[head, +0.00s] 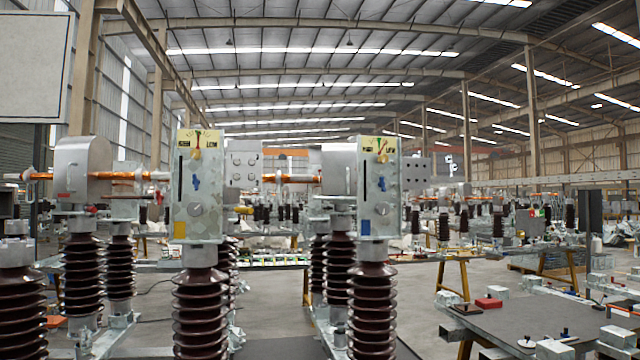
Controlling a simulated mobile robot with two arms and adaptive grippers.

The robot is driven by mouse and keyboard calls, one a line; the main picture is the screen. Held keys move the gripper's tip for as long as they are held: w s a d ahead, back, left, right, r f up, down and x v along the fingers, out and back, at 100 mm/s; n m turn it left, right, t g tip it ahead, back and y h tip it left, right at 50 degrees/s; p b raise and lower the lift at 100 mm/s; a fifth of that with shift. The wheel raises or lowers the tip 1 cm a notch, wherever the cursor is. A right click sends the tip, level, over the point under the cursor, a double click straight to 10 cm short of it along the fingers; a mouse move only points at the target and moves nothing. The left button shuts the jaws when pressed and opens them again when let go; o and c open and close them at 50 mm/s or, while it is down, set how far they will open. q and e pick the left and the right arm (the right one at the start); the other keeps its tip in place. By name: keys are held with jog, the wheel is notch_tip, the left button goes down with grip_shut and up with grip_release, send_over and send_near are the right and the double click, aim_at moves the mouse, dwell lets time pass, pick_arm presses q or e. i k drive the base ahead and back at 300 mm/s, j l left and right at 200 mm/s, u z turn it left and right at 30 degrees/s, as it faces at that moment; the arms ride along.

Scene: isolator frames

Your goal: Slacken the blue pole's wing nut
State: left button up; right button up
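Two poles with light metal front plates stand ahead on brown ribbed insulators. The right plate (378,190) has a small blue tag (365,228) at its lower left, so I take it as the blue pole. A small blue winged part (382,184) sits mid-plate and looks like its wing nut; a round grey knob (381,209) is below. The left plate (195,190) has a yellow-orange tag (180,229) and a similar blue winged part (196,183). Both wing parts are too small to judge how tight they are. Neither of my grippers shows.
Brown ribbed insulators (372,300) rise below the plates. Orange bars (300,179) run behind them at plate height. A dark-topped table (540,320) with a red block (488,303) stands at right. Open floor (425,280) shows between the poles and table.

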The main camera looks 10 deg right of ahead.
aim_at(381, 183)
jog(key=i+l+u, duration=0.35)
jog(key=l+u, duration=0.2)
jog(key=l, duration=0.2)
jog(key=i+l+u, duration=0.25)
jog(key=l, duration=0.2)
jog(key=l+u, duration=0.25)
jog(key=l, duration=0.2)
